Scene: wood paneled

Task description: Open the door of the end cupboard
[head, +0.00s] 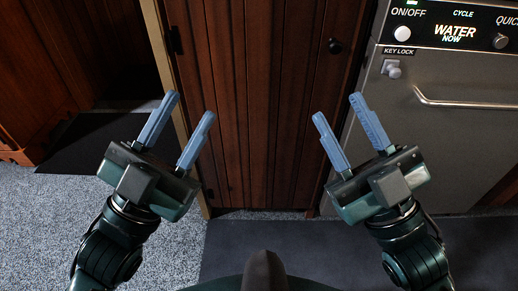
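The cupboard door (265,100) is a dark reddish-brown panelled wood door in the middle of the head view, and it looks shut. A small round black knob (335,46) sits near its upper right edge, and a dark hinge (176,40) is at its left edge. My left gripper (188,121) is open and empty in front of the door's left edge. My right gripper (337,108) is open and empty in front of the door's right edge, below the knob. Neither gripper touches the knob.
A grey appliance (450,150) with a control panel and a horizontal bar handle (465,104) stands to the right of the door. A dark wood cabinet (40,60) is at the left. A dark mat (300,245) lies on the speckled grey floor (50,215).

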